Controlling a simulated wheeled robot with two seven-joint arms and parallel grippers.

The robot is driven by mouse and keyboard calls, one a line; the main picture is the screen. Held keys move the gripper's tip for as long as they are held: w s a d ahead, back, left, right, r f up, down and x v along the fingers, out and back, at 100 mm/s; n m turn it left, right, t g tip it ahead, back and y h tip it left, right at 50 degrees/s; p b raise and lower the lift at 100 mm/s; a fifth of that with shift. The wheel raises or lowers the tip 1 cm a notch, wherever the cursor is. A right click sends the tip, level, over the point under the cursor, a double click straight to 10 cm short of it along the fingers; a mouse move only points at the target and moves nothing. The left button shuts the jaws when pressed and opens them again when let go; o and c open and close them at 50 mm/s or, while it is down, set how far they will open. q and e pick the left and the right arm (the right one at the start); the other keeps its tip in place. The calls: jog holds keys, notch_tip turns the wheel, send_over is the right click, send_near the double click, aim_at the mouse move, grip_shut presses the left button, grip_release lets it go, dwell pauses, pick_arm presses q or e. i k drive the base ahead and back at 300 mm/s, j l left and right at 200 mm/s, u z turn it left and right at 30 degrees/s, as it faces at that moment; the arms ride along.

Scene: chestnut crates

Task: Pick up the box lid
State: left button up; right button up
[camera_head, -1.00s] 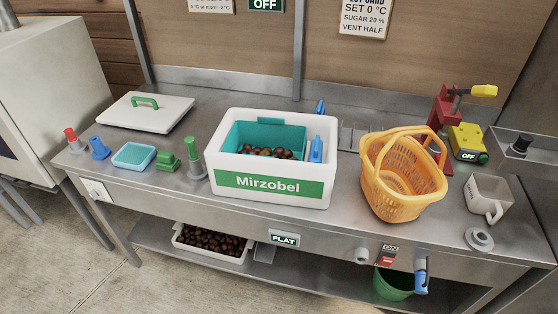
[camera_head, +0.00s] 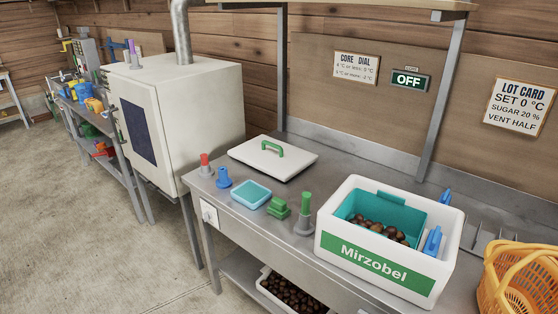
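The box lid (camera_head: 290,163) is a flat white slab with a green handle (camera_head: 272,149) on top. It lies on the steel table at its back left, beside the cream cabinet. The white box (camera_head: 330,244) with a green "Mirzobel" label stands to the right of the lid. The box has no lid on it and holds a teal liner (camera_head: 350,204) with chestnuts (camera_head: 385,230) inside. Neither of my grippers shows in the head view.
A red-topped peg (camera_head: 205,163), a blue peg (camera_head: 223,178), a light-blue tray (camera_head: 251,195), a green block (camera_head: 278,208) and a green-handled stand (camera_head: 304,214) line the front edge. An orange basket (camera_head: 510,280) stands at right. The cream cabinet (camera_head: 215,105) is left of the table.

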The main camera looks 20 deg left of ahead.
aim_at(282, 162)
jog(key=i+j, duration=0.2)
jog(key=j, duration=0.15)
jog(key=i+j, duration=0.15)
jog(key=j, duration=0.2)
jog(key=i+j, duration=0.2)
jog(key=j, duration=0.2)
jog(key=i+j+z, duration=0.1)
jog(key=j, duration=0.25)
jog(key=i+j, duration=0.2)
jog(key=j, duration=0.15)
jog(key=i+j, duration=0.2)
jog(key=j, duration=0.15)
jog(key=i+j, duration=0.15)
jog(key=j, duration=0.25)
